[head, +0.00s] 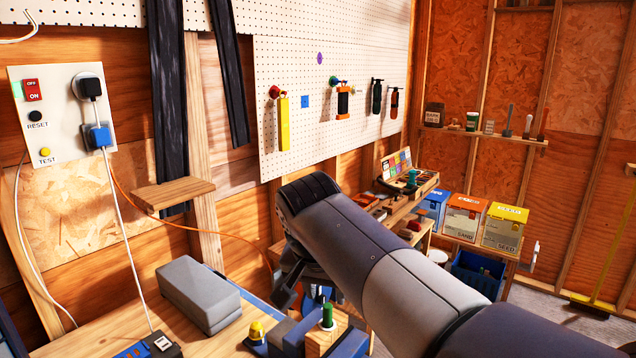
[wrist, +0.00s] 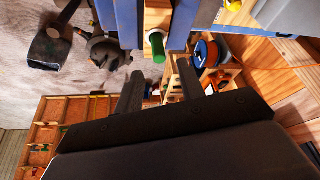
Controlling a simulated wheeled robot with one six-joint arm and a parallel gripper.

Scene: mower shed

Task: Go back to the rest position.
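My gripper (wrist: 157,80) shows in the wrist view with its two dark fingers apart and nothing between them. In the head view my gripper (head: 287,290) hangs above the right end of the workbench, partly hidden behind my arm. A green-topped item (head: 327,316) stands upright in a wooden block below and to the right of it. The same green-topped item (wrist: 158,48) shows in the wrist view just beyond the fingertips, apart from them as far as I can see.
A grey box (head: 200,290) lies on the workbench (head: 105,325). A small shelf (head: 173,193) juts from the wall at left. A yellow-topped item (head: 257,332) stands near the green one. Blue, orange and yellow boxes (head: 504,228) stand at right. Air above the bench is clear left of my arm.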

